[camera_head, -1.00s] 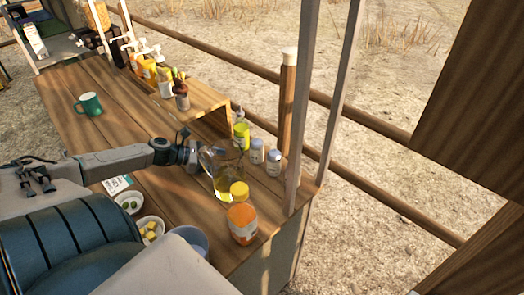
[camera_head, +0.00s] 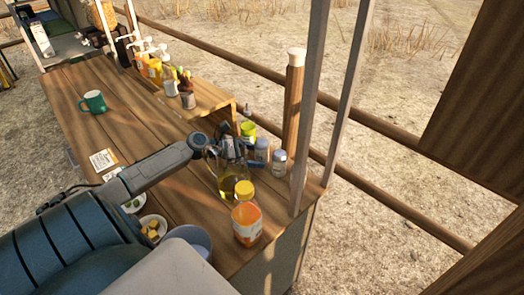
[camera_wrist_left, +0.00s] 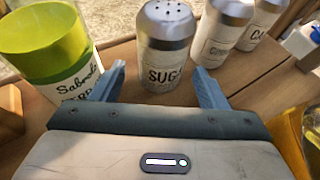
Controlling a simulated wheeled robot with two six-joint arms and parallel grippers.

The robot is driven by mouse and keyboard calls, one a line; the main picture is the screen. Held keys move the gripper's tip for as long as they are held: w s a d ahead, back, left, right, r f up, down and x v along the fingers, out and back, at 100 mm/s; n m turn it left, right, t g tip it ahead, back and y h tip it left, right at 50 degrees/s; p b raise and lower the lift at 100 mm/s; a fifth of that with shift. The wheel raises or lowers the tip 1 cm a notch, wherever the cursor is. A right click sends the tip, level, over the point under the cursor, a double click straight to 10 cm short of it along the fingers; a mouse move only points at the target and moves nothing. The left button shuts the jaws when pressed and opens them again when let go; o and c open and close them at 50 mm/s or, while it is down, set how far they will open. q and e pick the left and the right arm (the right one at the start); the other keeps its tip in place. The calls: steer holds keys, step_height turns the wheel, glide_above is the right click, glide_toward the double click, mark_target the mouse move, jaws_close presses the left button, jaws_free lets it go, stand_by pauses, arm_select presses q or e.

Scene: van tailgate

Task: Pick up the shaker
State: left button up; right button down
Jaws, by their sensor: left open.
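A metal-topped shaker marked "SUG" (camera_wrist_left: 165,60) stands upright in the left wrist view, straight ahead of my left gripper (camera_wrist_left: 160,76). The gripper's blue fingers are open, one to either side of the shaker's lower part; contact cannot be told. Two more shakers, one partly lettered "CA" (camera_wrist_left: 258,22) and a similar one (camera_wrist_left: 221,32), stand to its right. In the head view, my left gripper (camera_head: 240,145) is behind a glass oil bottle (camera_head: 232,182), near two visible shakers (camera_head: 262,150) (camera_head: 279,163). My right gripper is not in view.
A yellow-green container (camera_wrist_left: 50,45) stands close left of the gripper in the wrist view. An orange-labelled jar (camera_head: 246,222) stands near the wooden counter's edge. A wooden riser (camera_head: 205,98) holds bottles. A green mug (camera_head: 93,102) stands farther back, with clear counter around it.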

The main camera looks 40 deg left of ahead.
arm_select(q)
steer(key=shift+w+d+f, duration=0.2)
steer(key=shift+w+d, duration=0.15)
steer(key=shift+w, duration=0.1)
steer(key=c, duration=1.1)
steer(key=shift+p, duration=0.3)
